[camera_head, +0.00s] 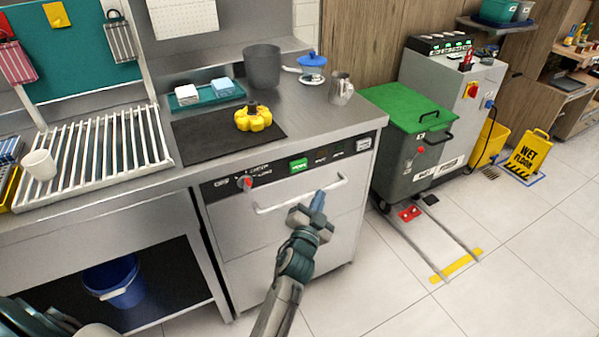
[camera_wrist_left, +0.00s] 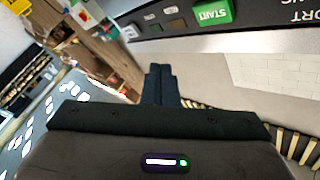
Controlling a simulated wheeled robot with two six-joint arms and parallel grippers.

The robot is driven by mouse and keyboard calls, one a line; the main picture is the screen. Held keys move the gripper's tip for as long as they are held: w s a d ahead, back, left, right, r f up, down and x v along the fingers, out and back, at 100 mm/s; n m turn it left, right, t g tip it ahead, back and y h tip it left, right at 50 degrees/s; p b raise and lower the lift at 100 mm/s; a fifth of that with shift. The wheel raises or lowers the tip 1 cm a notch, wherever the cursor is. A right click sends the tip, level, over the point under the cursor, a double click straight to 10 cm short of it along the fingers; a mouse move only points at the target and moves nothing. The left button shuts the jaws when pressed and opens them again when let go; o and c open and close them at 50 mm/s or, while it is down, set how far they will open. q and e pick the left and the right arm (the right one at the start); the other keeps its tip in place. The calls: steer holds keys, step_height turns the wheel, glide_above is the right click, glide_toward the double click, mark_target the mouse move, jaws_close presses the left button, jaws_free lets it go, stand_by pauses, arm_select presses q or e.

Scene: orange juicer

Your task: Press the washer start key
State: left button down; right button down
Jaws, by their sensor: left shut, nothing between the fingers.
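The washer (camera_head: 285,230) is a steel undercounter unit with a dark control strip and a pale bar handle. Its green start key (camera_head: 299,165) is on the strip, above the handle. In the left wrist view the key (camera_wrist_left: 211,13) reads START and lies at the top edge, beyond and right of the fingertips. My left gripper (camera_head: 318,197) is shut and empty, in front of the washer door near the handle and below the key. The wrist view shows its fingers (camera_wrist_left: 160,72) together, apart from the key. My right gripper is not in view.
A red knob (camera_head: 246,183) sits on the strip left of the key. The counter above holds a yellow item (camera_head: 253,118) on a black mat, a grey pot (camera_head: 262,67) and a metal jug (camera_head: 341,88). A green-lidded bin (camera_head: 408,108) stands right of the washer.

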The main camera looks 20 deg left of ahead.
mark_target(298, 165)
arm_select(q)
steer(key=shift+r, duration=0.35)
